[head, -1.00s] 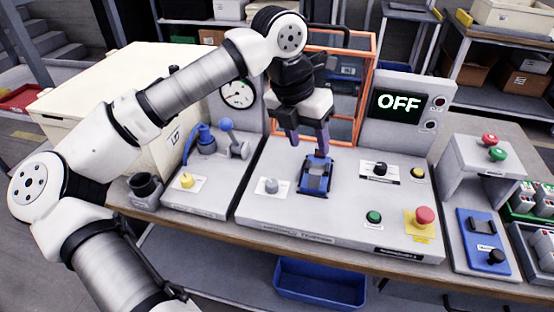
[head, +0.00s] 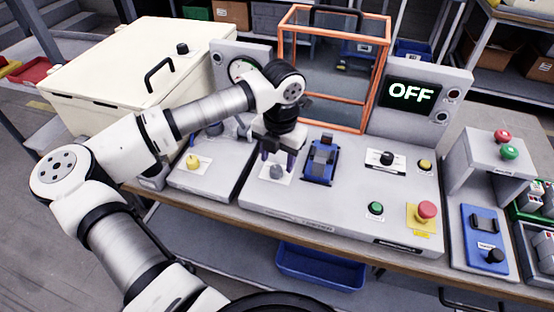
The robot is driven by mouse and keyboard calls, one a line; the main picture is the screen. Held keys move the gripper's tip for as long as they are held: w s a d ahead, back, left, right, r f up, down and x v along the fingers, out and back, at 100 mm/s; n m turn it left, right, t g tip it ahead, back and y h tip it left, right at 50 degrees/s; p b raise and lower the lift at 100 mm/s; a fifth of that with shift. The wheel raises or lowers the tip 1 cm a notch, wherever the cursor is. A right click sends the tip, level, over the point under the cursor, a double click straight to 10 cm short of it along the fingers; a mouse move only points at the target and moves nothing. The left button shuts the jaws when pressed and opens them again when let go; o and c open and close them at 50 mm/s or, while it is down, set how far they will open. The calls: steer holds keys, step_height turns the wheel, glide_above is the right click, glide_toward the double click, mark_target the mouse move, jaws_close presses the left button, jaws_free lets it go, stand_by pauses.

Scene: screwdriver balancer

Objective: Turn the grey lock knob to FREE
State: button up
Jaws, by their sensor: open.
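The grey lock knob (head: 276,171) sits on a white label plate at the left of the grey main panel (head: 345,215). My gripper (head: 277,162) points down directly over the knob, with its two dark purple fingers apart, one on each side of it in the picture. The fingers partly cover the knob and its label. I cannot tell whether the fingertips touch the knob or which position it is turned to. Nothing is held.
A blue-and-black device (head: 320,162) stands close right of my gripper. An orange-framed cage (head: 369,90) is behind. A black knob (head: 386,158), green button (head: 376,208) and red button (head: 427,209) lie right. The display (head: 411,94) reads OFF. A yellow knob (head: 193,162) is left.

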mark_target(276, 171)
steer(key=shift+f, duration=1.3)
steer(key=c, duration=1)
steer(key=shift+o, duration=0.2)
